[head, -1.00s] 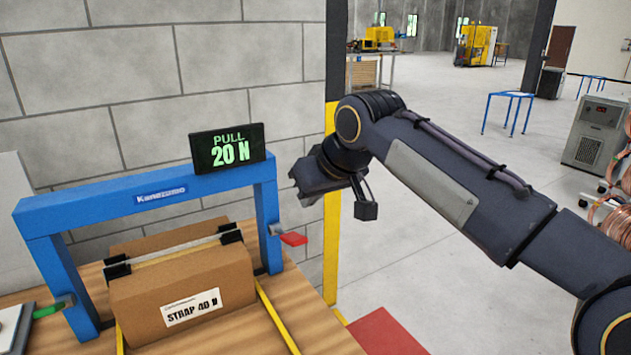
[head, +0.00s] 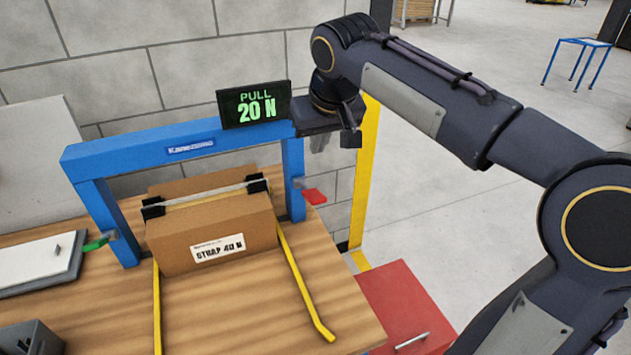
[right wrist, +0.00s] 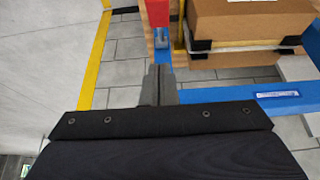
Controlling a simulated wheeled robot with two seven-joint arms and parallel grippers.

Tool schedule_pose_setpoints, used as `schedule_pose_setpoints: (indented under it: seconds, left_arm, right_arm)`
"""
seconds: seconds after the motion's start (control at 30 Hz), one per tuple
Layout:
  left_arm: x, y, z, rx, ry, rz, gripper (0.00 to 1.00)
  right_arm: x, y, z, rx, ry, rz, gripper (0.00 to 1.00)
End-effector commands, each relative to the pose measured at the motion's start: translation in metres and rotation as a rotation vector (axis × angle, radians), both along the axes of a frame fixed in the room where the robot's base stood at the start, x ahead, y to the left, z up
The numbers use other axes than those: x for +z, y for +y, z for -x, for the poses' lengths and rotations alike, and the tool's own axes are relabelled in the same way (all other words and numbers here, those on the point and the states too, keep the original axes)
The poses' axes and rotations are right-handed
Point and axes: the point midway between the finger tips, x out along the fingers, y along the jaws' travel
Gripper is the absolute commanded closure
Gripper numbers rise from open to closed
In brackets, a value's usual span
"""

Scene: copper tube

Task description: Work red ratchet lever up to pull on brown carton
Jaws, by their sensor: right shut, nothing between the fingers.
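The red ratchet lever (head: 314,196) sticks out on the right post of the blue frame (head: 140,147). It also shows in the right wrist view (right wrist: 158,13). The brown carton (head: 190,238) stands under the frame with a strap across its top, and its label reads "STRAP 40 N". The display (head: 254,104) on the frame reads "PULL 20 N". My right gripper (head: 319,143) is above the lever, apart from it, partly hidden behind my wrist. In the right wrist view its fingers (right wrist: 158,80) are together and empty, pointing toward the lever. My left gripper is not in view.
A green lever (head: 98,243) is at the frame's left post. A white-topped plate (head: 30,265) and a grey box (head: 30,338) are on the wooden table (head: 240,325). A red cabinet (head: 405,300) stands at the table's right. A wall is behind the frame.

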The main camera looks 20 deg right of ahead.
Motion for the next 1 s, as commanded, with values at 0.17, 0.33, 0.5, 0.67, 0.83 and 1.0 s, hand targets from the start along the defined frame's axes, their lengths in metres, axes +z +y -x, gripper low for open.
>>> schedule_pose_setpoints:
  seconds: [0.17, 0.33, 0.5, 0.67, 0.83, 1.0]
  left_arm:
    - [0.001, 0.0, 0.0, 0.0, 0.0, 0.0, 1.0]
    - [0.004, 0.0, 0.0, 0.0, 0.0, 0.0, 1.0]
    - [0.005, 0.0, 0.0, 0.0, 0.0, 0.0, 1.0]
    - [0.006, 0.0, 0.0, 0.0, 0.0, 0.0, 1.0]
    - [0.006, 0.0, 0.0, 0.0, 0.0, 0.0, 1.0]
    - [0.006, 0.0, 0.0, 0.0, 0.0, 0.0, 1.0]
  right_arm:
    - [-0.035, -0.001, -0.015, -0.001, 0.007, 0.001, 1.0]
    - [-0.068, -0.002, -0.031, 0.0, 0.005, 0.001, 1.0]
    - [-0.093, -0.002, -0.025, -0.001, 0.003, -0.001, 1.0]
    - [-0.107, -0.002, -0.021, -0.001, 0.002, -0.001, 1.0]
    - [-0.11, -0.001, -0.02, -0.001, 0.0, 0.0, 1.0]
    - [-0.11, -0.001, -0.02, -0.001, 0.0, 0.0, 1.0]
